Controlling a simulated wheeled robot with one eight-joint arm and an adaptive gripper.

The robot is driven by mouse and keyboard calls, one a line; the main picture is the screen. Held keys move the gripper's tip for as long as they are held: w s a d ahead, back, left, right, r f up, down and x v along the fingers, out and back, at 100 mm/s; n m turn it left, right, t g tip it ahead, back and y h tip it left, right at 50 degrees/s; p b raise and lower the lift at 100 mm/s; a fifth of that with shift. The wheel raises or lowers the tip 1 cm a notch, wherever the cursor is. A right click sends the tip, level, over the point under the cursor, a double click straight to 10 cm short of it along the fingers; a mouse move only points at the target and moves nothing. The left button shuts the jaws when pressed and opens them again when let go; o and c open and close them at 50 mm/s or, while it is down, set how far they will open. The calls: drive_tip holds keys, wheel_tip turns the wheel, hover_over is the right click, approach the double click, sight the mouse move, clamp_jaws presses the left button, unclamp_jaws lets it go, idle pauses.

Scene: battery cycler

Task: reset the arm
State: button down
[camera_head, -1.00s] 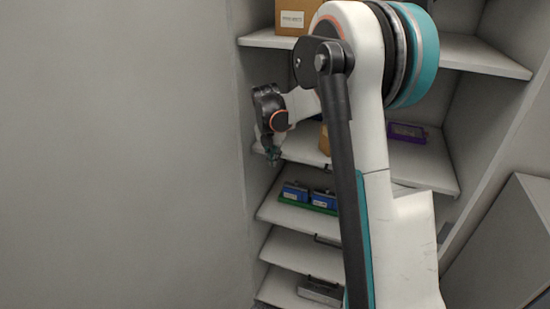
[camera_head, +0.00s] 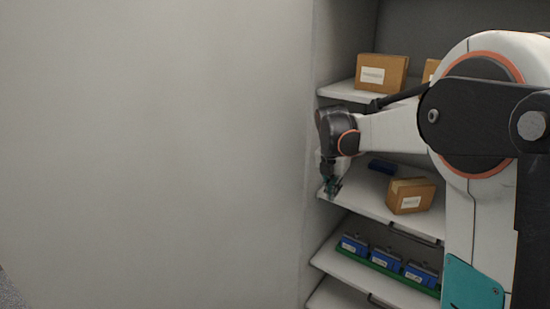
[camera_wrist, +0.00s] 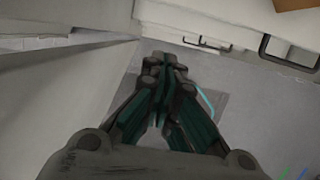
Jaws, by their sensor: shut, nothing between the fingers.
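My gripper (camera_head: 332,188) hangs pointing down at the left end of the shelving, in front of the middle shelf's left front corner in the head view. In the wrist view my gripper (camera_wrist: 165,70) has its dark, teal-lined fingers together at the tips, with nothing between them. Below the fingertips the wrist view shows grey floor. The arm reaches in from the right of the head view, and its links hide much of the shelving's right side.
The middle shelf (camera_head: 362,204) holds a cardboard box (camera_head: 410,195) and a dark blue item (camera_head: 382,167). Blue units (camera_head: 386,259) sit in a green tray below. Another cardboard box (camera_head: 381,73) is on the top shelf. A bare wall (camera_head: 150,140) fills the left.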

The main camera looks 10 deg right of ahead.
drive_tip(key=s+a+m+t+y+b, duration=0.1)
drive_tip(key=s+a+m+b, duration=0.25)
drive_tip(key=s+m, duration=0.4)
drive_tip(key=s+a+m+t+b, duration=0.25)
drive_tip(key=s+a+m, duration=0.3)
drive_tip(key=s, duration=0.35)
drive_tip(key=s+a+f+m+t+b, duration=0.1)
drive_tip(key=s+a+f+m+b, duration=0.1)
drive_tip(key=s+f+m, duration=0.3)
drive_tip(key=s+a+f+m+t+y+b, duration=0.1)
drive_tip(key=s+f+m+b, duration=0.3)
drive_tip(key=s+m, duration=0.4)
drive_tip(key=shift+s+a+f, duration=0.55)
drive_tip(key=shift+f, duration=0.15)
